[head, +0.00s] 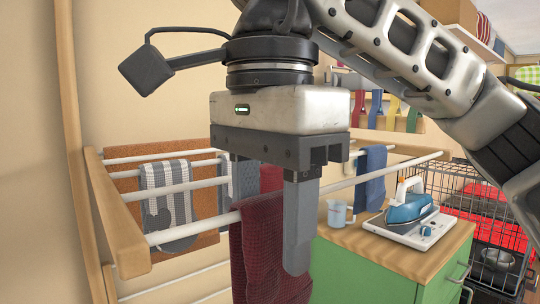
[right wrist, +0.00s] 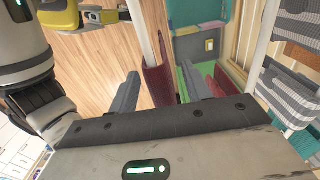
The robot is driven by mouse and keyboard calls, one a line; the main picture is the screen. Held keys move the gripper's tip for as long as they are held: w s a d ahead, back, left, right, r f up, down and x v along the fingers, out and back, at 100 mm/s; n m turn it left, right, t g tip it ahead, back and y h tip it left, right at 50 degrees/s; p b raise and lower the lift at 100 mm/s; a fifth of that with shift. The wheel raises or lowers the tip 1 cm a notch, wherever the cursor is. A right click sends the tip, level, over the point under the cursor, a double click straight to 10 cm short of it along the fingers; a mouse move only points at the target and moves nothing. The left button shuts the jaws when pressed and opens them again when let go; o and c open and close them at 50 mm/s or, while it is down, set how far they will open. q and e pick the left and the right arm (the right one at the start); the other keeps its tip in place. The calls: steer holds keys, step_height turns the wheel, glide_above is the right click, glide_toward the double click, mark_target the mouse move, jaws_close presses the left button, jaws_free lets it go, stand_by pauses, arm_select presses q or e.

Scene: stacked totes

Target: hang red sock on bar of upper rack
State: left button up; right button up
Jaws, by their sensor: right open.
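The red sock (head: 262,270), a dark red textured cloth, hangs draped over the front white bar (head: 190,227) of the upper rack (head: 115,215). My right gripper (head: 278,235) points down over that bar, open. Its near finger stands in front of the sock's right part; the other finger is mostly hidden in the head view. In the right wrist view the sock (right wrist: 155,75) and the bar (right wrist: 146,30) lie between the two spread fingers, with gaps beside the cloth. I cannot tell whether a finger touches it. My left gripper is not in view.
A striped grey cloth (head: 165,190), an orange towel (head: 122,187) and a blue cloth (head: 371,165) hang on the rack. Another red piece (head: 271,178) shows behind the front bar. A green cabinet (head: 360,275) at right carries an iron (head: 408,205) and a cup (head: 337,213).

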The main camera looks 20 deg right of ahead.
arm_select(q)
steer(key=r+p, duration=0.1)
steer(key=p, duration=0.1)
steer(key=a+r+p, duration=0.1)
steer(key=p, duration=0.2)
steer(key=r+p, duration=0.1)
steer(key=p, duration=0.2)
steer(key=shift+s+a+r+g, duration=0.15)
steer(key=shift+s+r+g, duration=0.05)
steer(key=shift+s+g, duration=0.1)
arm_select(e)
step_height(320, 180, up, 16)
steer(key=shift+f, duration=0.1)
